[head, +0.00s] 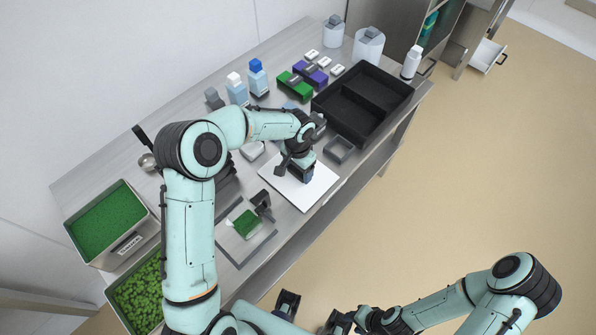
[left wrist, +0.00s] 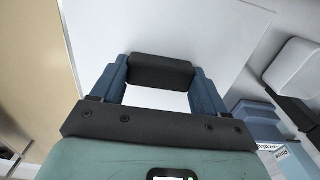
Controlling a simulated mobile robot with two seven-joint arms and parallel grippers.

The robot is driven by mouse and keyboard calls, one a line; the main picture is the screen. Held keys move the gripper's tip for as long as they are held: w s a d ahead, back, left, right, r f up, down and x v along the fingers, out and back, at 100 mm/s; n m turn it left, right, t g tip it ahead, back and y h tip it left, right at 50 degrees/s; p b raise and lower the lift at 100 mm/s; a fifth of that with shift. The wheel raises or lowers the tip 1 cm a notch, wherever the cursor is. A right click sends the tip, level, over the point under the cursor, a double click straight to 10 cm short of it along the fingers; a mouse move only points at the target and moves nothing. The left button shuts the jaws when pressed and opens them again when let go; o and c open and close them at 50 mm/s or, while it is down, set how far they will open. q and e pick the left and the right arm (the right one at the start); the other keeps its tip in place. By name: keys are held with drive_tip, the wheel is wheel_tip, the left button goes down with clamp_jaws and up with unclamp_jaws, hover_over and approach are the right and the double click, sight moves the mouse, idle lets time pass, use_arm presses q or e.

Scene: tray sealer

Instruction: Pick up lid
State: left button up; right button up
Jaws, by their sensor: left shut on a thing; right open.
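My left gripper (head: 307,180) is low over a flat white square plate (head: 318,188) on the bench. Its fingers are shut on a dark block (left wrist: 162,70), which spans the gap between them in the left wrist view. The white plate (left wrist: 180,27) fills much of that view behind the block. No separate lid is clearly recognisable; I cannot tell whether the block is the lid or is joined to the plate. My right gripper (head: 312,311) is open and empty at the bottom of the head view, away from the bench.
A black two-compartment crate (head: 323,103) and a small grey open box (head: 352,143) lie beyond the plate. Bottles (head: 257,80) and purple and green blocks stand along the back. A grey plate with a green item (head: 244,222) is nearer. Green-filled bins (head: 72,240) stand at left.

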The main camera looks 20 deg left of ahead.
use_arm(q)
drive_tip(key=shift+r, duration=0.15)
wheel_tip(320, 180, up, 20)
drive_tip(key=p, duration=0.2)
drive_tip(key=d+f+n, duration=0.1)
drive_tip(key=f, duration=0.4)
drive_tip(key=s+d+f+n, duration=0.1)
drive_tip(key=f, duration=0.4)
drive_tip(key=f+n, duration=0.1)
drive_tip(key=f, duration=0.4)
drive_tip(key=shift+s+d+n, duration=0.2)
drive_tip(key=shift+d+n, duration=0.1)
drive_tip(key=shift+d, duration=0.1)
drive_tip(key=shift+f, duration=0.1)
drive_tip(key=shift+d, duration=0.15)
use_arm(e)
drive_tip(key=shift+w+r, duration=0.3)
drive_tip(key=shift+r, duration=0.3)
drive_tip(key=shift+w+r, duration=0.25)
drive_tip(key=shift+r, duration=0.35)
